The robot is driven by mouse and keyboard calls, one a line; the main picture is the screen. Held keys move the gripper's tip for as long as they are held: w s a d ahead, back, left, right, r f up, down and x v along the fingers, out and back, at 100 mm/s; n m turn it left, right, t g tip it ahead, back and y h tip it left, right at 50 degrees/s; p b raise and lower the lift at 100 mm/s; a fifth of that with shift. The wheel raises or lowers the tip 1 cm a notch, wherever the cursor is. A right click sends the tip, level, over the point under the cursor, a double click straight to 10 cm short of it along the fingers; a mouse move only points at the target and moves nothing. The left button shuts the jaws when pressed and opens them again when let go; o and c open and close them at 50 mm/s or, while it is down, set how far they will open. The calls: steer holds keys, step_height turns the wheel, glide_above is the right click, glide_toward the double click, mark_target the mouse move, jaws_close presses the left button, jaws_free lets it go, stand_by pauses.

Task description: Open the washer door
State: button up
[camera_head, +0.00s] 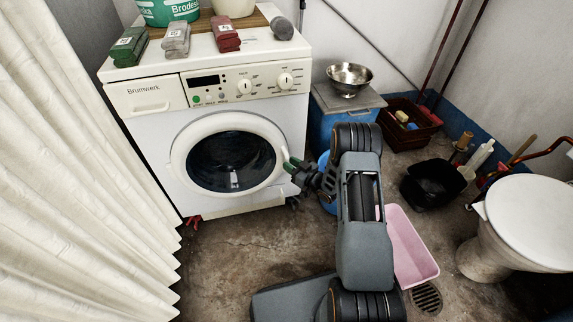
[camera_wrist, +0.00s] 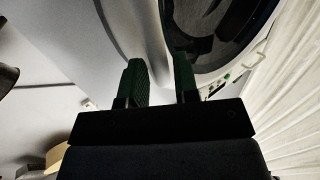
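The white washer (camera_head: 225,88) stands against the back wall, facing me. Its round door (camera_head: 183,160) has a white ring and dark glass and looks closed, flush with the front. My gripper (camera_head: 291,163) is at the right edge of the door ring. In the wrist view my gripper's green fingers (camera_wrist: 160,66) are apart. The white door ring (camera_wrist: 157,30) runs between and beyond them, one finger over the dark glass side and the other on the outer side. Whether they touch the ring is hard to tell.
A white curtain (camera_head: 75,170) hangs close on the left. A blue box (camera_head: 335,118) with a metal bowl (camera_head: 349,76) is right of the washer. A pink tub (camera_head: 408,248), black bucket (camera_head: 430,185) and toilet (camera_head: 532,212) stand right. Floor (camera_head: 235,250) before the washer is clear.

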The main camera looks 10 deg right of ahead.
steer(key=shift+x, duration=1.1)
jaws_close()
